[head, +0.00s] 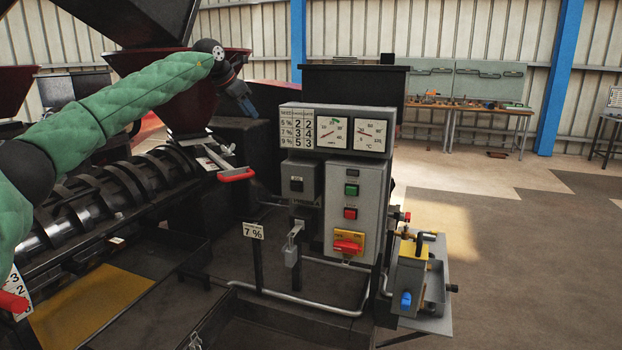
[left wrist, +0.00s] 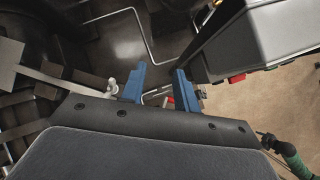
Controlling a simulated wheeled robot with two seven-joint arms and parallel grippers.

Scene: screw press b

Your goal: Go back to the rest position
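My left gripper (head: 248,108) is raised in front of the red hopper (head: 190,105), to the left of the grey control panel (head: 345,185). In the left wrist view its two blue fingers stand apart with a gap between them (left wrist: 159,84). Nothing is held in that gap. My left arm in its green sleeve crosses the upper left of the head view. My right gripper is not seen in the head view. A green sleeve (left wrist: 298,160) shows at the lower right of the left wrist view, with no gripper fingers to make out.
A red-handled lever (head: 237,175) lies below my left gripper, beside the black screw barrel (head: 115,195). The floor (head: 540,240) at right is open.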

